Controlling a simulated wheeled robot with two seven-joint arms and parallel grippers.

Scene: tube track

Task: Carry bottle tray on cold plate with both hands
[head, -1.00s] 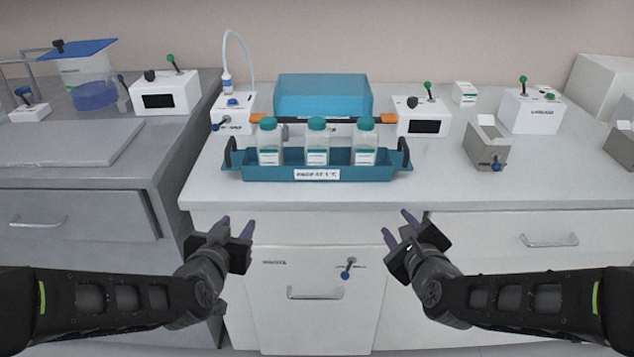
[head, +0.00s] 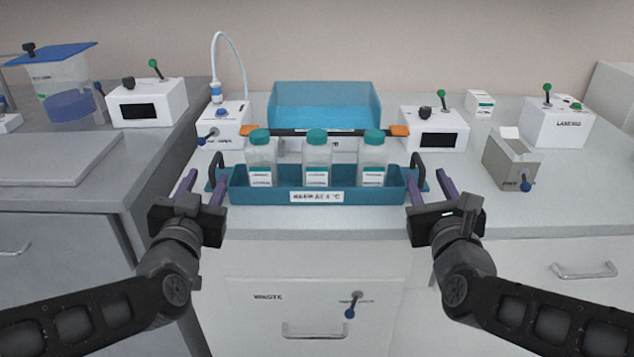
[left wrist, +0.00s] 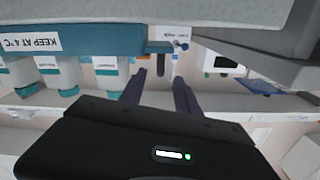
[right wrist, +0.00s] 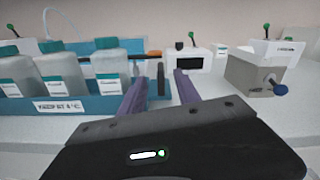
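The teal bottle tray (head: 250,197) stands on the white bench. It holds three clear bottles (head: 317,172) with teal caps in a row, has a "KEEP AT 4 °C" label and a dark upright handle at each end. My left gripper (head: 205,178) is open at the left handle (left wrist: 160,66), which shows between its fingers in the left wrist view. My right gripper (head: 428,182) is open at the right handle (right wrist: 161,80), which shows between its fingers in the right wrist view. A flat grey plate (head: 50,158), likely the cold plate, lies on the grey bench at left.
Behind the tray are a dark bar with orange ends (head: 398,130) and a blue bin (head: 325,104). White lever boxes stand at left (head: 147,102) and right (head: 435,130). A grey open box (head: 511,160) is further right. A gap separates the benches.

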